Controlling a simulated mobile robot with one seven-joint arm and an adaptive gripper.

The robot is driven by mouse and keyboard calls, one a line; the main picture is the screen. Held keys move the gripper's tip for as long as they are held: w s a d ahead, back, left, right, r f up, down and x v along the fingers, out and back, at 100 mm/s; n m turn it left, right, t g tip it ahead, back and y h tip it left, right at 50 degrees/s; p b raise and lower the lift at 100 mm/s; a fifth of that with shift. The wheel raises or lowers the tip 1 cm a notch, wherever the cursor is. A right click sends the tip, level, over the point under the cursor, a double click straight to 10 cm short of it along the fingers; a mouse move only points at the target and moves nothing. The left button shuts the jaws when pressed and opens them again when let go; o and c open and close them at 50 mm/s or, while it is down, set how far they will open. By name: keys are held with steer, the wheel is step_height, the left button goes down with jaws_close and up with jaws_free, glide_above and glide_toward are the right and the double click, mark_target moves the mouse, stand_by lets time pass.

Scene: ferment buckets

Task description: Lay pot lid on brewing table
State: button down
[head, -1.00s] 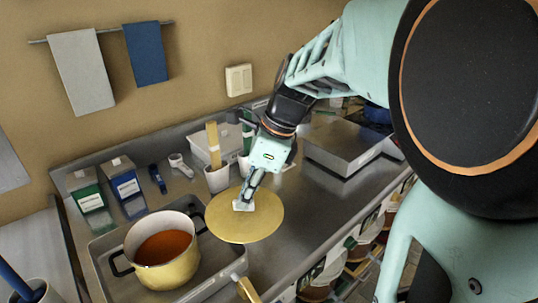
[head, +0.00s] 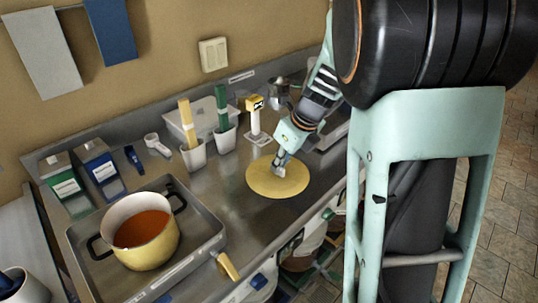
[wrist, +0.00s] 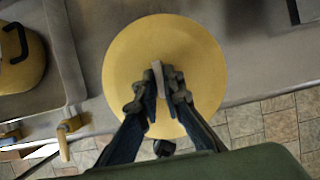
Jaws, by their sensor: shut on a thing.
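The pot lid (head: 262,186) is a flat yellow disc with a pale handle in its middle. My gripper (head: 281,168) is shut on that handle. In the wrist view the lid (wrist: 125,60) fills the middle, with the gripper (wrist: 160,88) fingers on both sides of the pale grip. The lid is level over the bare metal brewing table (head: 222,178), close to its front edge. I cannot tell whether it touches the surface. The yellow pot (head: 152,252) of orange-brown liquid stands uncovered to the left; part of it shows in the wrist view (wrist: 22,60).
The pot stands in a grey tray (head: 205,229). Behind the lid are white cups (head: 194,158) with coloured sticks and a yellow-topped device (head: 254,115). Green and blue boxes (head: 98,168) stand back left. The table's front edge lies just below the lid.

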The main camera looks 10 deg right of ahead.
steer(key=w+f, duration=0.2)
steer(key=w, duration=0.1)
steer(key=w+f, duration=0.2)
steer(key=f, duration=0.1)
steer(key=w+d+f, duration=0.1)
steer(key=w+f, duration=0.1)
steer(key=w, duration=0.1)
steer(key=shift+w+f, duration=0.15)
steer(key=shift+w, duration=0.15)
steer(key=shift+w+f, duration=0.15)
steer(key=shift+f, duration=1.55)
steer(key=shift+f+b, duration=0.1)
steer(key=shift+b, duration=0.2)
steer(key=c, duration=2.5)
jaws_free()
steer(key=o, duration=0.4)
